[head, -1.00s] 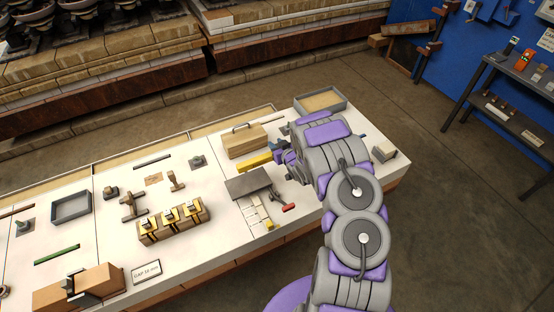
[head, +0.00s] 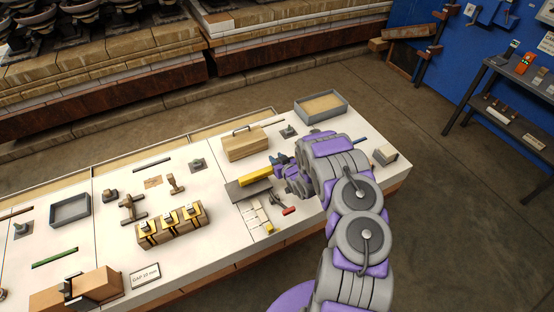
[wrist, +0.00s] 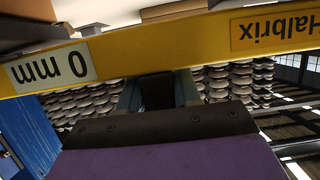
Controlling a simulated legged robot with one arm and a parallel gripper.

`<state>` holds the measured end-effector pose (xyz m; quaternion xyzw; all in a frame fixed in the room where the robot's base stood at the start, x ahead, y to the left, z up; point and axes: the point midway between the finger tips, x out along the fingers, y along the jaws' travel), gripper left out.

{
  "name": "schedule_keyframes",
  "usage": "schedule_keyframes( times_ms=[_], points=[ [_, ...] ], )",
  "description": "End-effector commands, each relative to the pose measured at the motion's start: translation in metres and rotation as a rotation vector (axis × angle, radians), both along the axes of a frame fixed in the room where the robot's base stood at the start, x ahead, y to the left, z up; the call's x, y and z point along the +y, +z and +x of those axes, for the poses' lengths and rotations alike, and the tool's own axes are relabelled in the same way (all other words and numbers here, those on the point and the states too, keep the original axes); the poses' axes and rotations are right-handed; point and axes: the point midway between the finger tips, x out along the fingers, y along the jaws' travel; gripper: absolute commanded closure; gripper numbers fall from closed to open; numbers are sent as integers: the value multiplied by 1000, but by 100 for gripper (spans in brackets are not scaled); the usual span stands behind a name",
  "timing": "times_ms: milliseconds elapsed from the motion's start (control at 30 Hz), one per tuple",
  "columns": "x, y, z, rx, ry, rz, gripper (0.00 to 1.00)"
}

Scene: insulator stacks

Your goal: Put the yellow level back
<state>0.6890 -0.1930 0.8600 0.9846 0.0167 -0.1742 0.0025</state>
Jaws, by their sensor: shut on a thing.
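The yellow level (head: 255,177) is in my gripper (head: 275,171), near the right end of the bench. In the head view it overlaps the back edge of a dark grey plate (head: 243,190); I cannot tell whether it touches it. In the wrist view the level (wrist: 180,45) spans the whole width, with a "0 mm" label and upside-down "Halbrix" lettering. My gripper (wrist: 158,92) meets it near the middle of its length. The fingertips are mostly hidden behind the level.
A wooden box with a handle (head: 244,143) stands just behind the level. A grey tray (head: 321,105) is at the back right. Pale blocks (head: 256,216) and a red-handled tool (head: 287,211) lie in front. A yellow-banded block set (head: 172,225) stands left.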

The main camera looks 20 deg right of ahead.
Motion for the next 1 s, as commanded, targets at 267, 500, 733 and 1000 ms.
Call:
schedule_keyframes(
  times_ms=[267,500,733,1000],
  points=[
    [0,-2,0,0,0,0,49],
    [0,-2,0,0,0,0,42],
    [1,-2,-1,1,2,1,42],
    [-2,13,-35,6,-1,0,42]
  ],
)
